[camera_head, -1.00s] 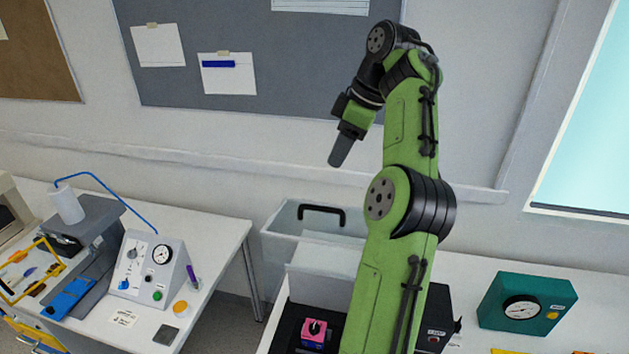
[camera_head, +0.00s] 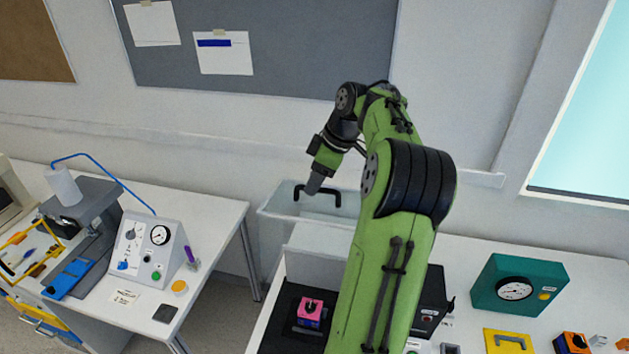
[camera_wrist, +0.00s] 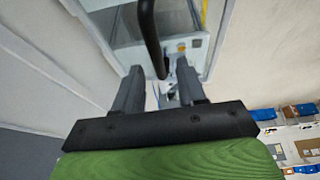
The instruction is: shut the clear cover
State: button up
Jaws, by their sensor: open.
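The clear cover (camera_head: 272,212) stands raised at the back of the dark unit, with a black bar handle (camera_head: 327,190) near its upper edge. My gripper (camera_head: 314,186) is just left of the handle in the head view. In the wrist view my gripper (camera_wrist: 163,80) has its two fingers spread, and the black handle (camera_wrist: 150,38) comes down between them from the top. I cannot tell whether the fingers touch it. Below the cover, a pink switch block with a dark knob (camera_head: 310,309) sits on the black base (camera_head: 283,318). My arm hides the right part of the cover.
A teal gauge box (camera_head: 490,285), a yellow plate (camera_head: 508,341) and an orange-black block (camera_head: 571,343) are on the table to the right. Another table at left holds a grey gauge panel (camera_head: 146,250) and a blue piece (camera_head: 70,281). A wall is behind.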

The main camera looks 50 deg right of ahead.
jog(key=shift+d+f, duration=0.15)
jog(key=shift+f, duration=0.35)
grip_shut()
jog(key=shift+f+b, duration=0.1)
jog(key=shift+b, duration=0.2)
